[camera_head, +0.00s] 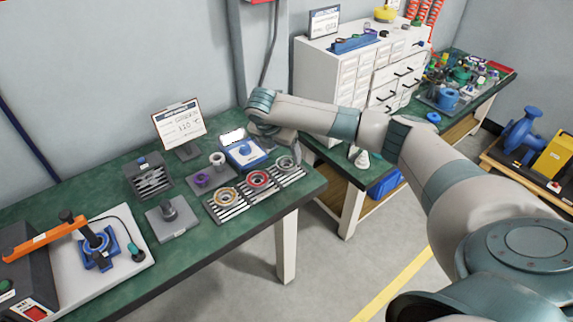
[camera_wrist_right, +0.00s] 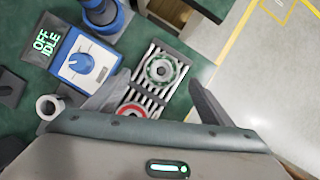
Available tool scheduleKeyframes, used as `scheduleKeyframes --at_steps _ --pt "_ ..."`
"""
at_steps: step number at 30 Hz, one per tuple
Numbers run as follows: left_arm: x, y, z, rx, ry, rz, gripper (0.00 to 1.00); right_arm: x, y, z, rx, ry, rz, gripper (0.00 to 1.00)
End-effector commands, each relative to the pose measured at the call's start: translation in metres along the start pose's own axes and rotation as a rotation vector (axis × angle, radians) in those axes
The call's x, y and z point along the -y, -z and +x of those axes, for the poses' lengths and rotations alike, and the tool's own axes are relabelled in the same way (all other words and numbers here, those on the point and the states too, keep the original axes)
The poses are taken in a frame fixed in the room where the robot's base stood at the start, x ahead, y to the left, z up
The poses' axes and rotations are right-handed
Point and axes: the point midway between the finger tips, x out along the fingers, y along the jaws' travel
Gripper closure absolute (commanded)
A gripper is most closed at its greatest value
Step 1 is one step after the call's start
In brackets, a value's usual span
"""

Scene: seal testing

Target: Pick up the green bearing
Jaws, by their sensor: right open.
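The green bearing, a metal ring with a green band, lies flat on a slatted rack. It is the rightmost ring on the racks in the head view (camera_head: 286,163), and shows between my right fingers in the right wrist view (camera_wrist_right: 160,70). My right gripper (camera_head: 288,145) is open above it, one finger on each side in the wrist view (camera_wrist_right: 158,82). The fingers appear apart from the bearing. My left gripper is not in view.
A red-banded bearing (camera_head: 258,179) and an orange one (camera_head: 226,196) lie to its left. A blue control box (camera_head: 241,147) stands behind; its display reads OFF IDLE in the wrist view (camera_wrist_right: 80,62). The green table's (camera_head: 310,187) edge is just right of the racks.

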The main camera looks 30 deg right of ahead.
Motion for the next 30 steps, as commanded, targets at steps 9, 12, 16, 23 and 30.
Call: scheduleKeyframes --at_steps 9,12,16,23,30 --pt "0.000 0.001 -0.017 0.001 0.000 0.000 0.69 0.004 0.002 0.024 -0.001 0.004 0.000 0.25" --pt "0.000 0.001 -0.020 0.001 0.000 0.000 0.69 0.004 0.003 0.038 -0.001 0.002 0.001 0.25" --pt "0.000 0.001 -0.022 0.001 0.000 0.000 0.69 0.004 0.003 0.049 0.001 0.001 0.001 0.25" --pt "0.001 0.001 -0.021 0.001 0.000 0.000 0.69 0.004 0.003 0.052 0.001 0.001 0.000 0.25" --pt "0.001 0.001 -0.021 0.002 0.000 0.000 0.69 0.004 0.003 0.052 0.001 0.000 0.000 0.25"
